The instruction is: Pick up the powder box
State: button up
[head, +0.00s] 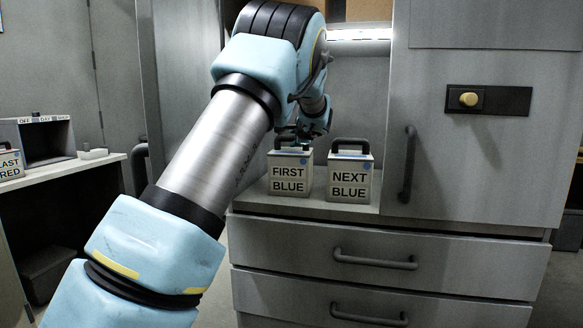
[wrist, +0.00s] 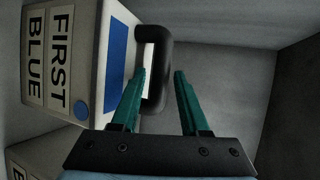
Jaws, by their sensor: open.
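A white powder box labelled FIRST BLUE (head: 290,184) stands upright in the open bay of the grey cabinet. It also shows at the left of the wrist view (wrist: 90,62), with a blue dot, a blue patch and a dark loop handle (wrist: 155,95). A similar box labelled NEXT BLUE (head: 350,188) stands to its right, handle up. My gripper (wrist: 160,72) is open, its teal fingers at the FIRST BLUE handle. The handle bar appears between or just beyond the fingers; contact is unclear. In the head view my gripper (head: 306,132) is just above that box, partly hidden by my arm.
A closed door with a vertical handle (head: 409,165) is right of the bay, with a yellow knob (head: 468,99) on a dark panel. Drawers (head: 380,255) lie below. A LAST RED box (head: 10,164) stands on the left bench. Bay walls are close around my gripper.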

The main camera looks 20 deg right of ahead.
aim_at(292, 137)
jog(key=shift+p+x, duration=0.55)
jog(key=shift+x, duration=1)
grip_shut()
jog(key=shift+r, duration=0.3)
